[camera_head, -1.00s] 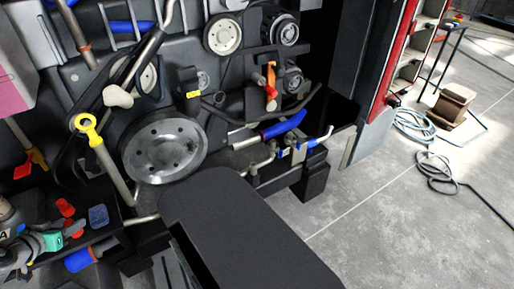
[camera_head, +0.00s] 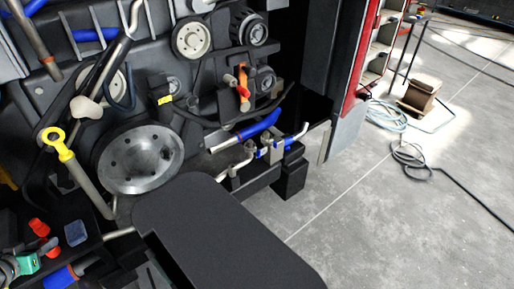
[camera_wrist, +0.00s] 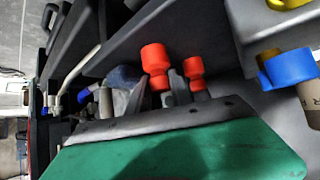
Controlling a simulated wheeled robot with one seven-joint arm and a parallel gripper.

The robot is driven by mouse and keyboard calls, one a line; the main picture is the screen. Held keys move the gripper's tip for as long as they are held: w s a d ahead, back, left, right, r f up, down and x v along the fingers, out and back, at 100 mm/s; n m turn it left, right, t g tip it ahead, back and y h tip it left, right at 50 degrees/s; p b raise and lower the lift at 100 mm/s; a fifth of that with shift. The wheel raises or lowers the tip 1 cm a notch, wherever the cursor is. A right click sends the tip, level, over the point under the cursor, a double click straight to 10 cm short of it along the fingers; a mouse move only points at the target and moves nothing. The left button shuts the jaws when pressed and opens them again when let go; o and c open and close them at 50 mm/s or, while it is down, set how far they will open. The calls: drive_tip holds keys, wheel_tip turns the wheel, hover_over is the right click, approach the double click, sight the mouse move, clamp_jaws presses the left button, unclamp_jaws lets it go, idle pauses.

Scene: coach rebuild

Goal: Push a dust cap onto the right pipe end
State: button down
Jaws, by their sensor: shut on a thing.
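In the head view my gripper (camera_head: 45,246) is at the lower left, near two red dust caps. In the wrist view its grey fingers are shut on the larger, nearer red dust cap (camera_wrist: 156,58). A second red dust cap (camera_wrist: 194,67) is just right of it; I cannot tell what it rests on. The right pipe end (camera_head: 304,129) is a bent silver pipe, bare at its tip, low on the right of the engine. Another silver pipe end (camera_head: 223,173) is to its left. My gripper is far left of both.
A blue-grey block (camera_head: 76,233) and a blue cylinder (camera_head: 60,277) are near my gripper. A large grey pulley (camera_head: 140,158) and a yellow-ringed rod (camera_head: 70,160) stand between gripper and pipes. A cable (camera_head: 410,160) lies on the open floor at right.

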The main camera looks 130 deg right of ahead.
drive_tip(key=shift+r, duration=0.1)
drive_tip(key=shift+r+p, duration=1.35)
drive_tip(key=shift+r, duration=1.55)
